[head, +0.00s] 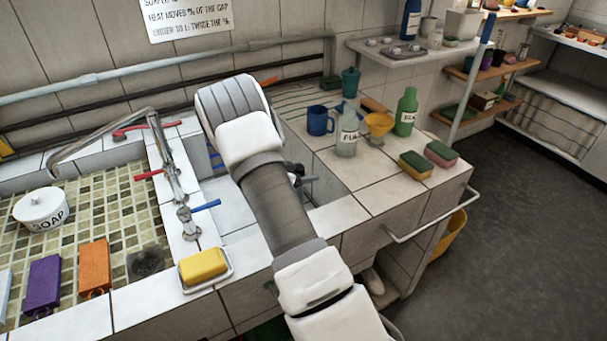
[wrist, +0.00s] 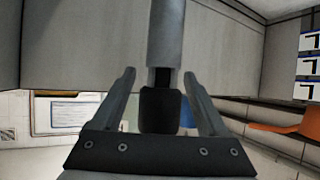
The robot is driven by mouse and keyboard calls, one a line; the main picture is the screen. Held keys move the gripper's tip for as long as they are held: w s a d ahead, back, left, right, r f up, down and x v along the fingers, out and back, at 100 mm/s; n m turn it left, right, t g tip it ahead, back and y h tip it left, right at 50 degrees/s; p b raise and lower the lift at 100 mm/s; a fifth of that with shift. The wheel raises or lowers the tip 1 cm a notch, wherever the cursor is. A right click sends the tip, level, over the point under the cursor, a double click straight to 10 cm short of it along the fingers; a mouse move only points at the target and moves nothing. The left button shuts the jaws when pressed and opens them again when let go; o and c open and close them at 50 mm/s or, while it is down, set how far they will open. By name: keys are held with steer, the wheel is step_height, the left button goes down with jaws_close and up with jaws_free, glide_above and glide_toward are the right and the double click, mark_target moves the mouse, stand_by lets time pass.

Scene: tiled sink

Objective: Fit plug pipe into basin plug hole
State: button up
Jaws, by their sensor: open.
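In the wrist view my gripper (wrist: 160,74) is open, one finger on each side of a grey pipe (wrist: 165,30) with a dark lower end (wrist: 160,110). Gaps show between the fingers and the pipe. The pipe runs up out of the picture, so its upper end is hidden. I cannot tell whether it is joined to anything. In the head view my arm reaches over the counter to the right-hand basin (head: 329,188) and mostly hides my gripper. A dark drain (head: 146,263) shows in the tiled left basin (head: 110,205); no plug hole shows in the right-hand basin.
Taps (head: 175,180) with red and blue handles stand left of my arm. A yellow soap bar (head: 203,265) lies on the front ledge. A blue mug (head: 320,121), bottles, a yellow funnel (head: 379,125) and sponges (head: 415,165) crowd the right counter. Floor (head: 510,230) at right is clear.

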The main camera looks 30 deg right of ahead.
steer(key=p+v, duration=0.1)
steer(key=v, duration=1.1)
steer(key=shift+p, duration=0.35)
